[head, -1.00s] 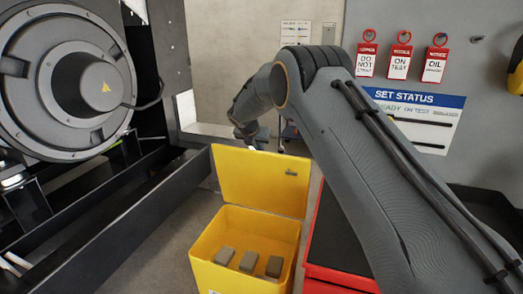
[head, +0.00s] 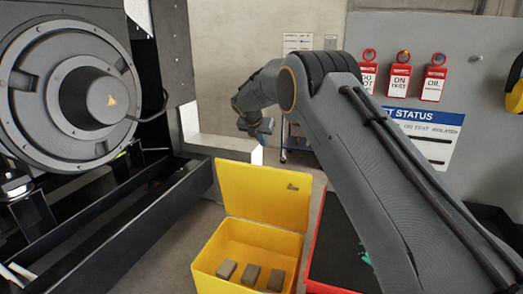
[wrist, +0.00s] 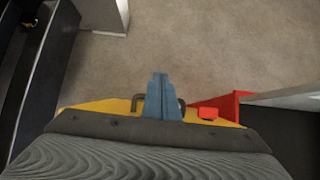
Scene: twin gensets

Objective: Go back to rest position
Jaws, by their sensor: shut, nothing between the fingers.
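My gripper (head: 266,126) hangs at the end of my raised arm in the head view, beyond the open yellow box and above floor level. Its blue fingers also show in the wrist view (wrist: 160,98), pressed together with nothing between them. The arm runs from the lower right up to a bend at the top centre, then down to the left. The fingers touch nothing that I can see.
The open yellow box (head: 215,262) holds several grey-brown blocks (head: 250,275). A red-edged cabinet (head: 312,250) stands to its right. A genset with a round housing (head: 95,95) is at left. Red tags (head: 433,82) hang on the right panel. Open floor (wrist: 200,55) lies around the gripper.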

